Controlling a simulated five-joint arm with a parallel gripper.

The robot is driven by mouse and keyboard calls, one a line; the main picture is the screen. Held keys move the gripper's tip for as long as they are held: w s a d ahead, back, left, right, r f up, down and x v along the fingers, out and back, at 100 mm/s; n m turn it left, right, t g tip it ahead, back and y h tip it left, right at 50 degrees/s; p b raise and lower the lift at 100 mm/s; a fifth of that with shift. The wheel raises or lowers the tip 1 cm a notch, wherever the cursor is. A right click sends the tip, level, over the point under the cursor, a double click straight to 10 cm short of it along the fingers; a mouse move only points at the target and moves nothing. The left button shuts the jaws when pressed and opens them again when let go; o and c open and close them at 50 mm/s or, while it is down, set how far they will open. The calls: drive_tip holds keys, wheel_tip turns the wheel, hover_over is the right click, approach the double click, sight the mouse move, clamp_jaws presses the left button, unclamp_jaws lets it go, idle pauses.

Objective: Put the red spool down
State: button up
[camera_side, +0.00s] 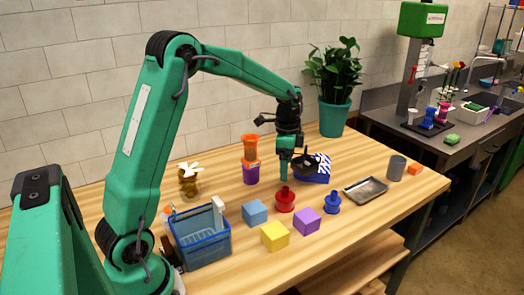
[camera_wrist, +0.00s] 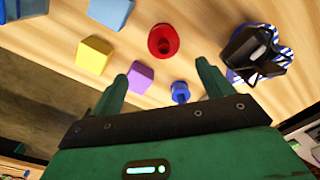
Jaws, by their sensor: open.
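The red spool (camera_side: 285,203) stands upright on the wooden table, between the light blue block and the blue spool. It also shows in the wrist view (camera_wrist: 163,41), beyond my fingertips and clear of them. My gripper (camera_side: 285,174) is above the red spool in the side view. In the wrist view my gripper (camera_wrist: 161,72) has its two green fingers spread wide with nothing between the tips. I cannot tell the exact gap between the fingertips and the spool.
Close around are a light blue block (camera_side: 255,212), a yellow block (camera_side: 274,236), a purple block (camera_side: 306,221) and a blue spool (camera_side: 332,202). A blue basket (camera_side: 203,247) stands left, a metal tray (camera_side: 366,190) right. An orange and purple stack (camera_side: 251,172) stands behind.

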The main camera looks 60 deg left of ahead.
drive_tip(key=s+d+r+n+t, duration=0.35)
drive_tip(key=s+d+r, duration=0.35)
drive_tip(key=s+r, duration=0.3)
drive_tip(key=s+d+n+t, duration=0.2)
drive_tip(key=s+d+n, duration=0.3)
drive_tip(key=s, duration=0.8)
drive_tip(key=shift+d+r, duration=0.15)
drive_tip(key=shift+r, duration=0.05)
idle(0.4)
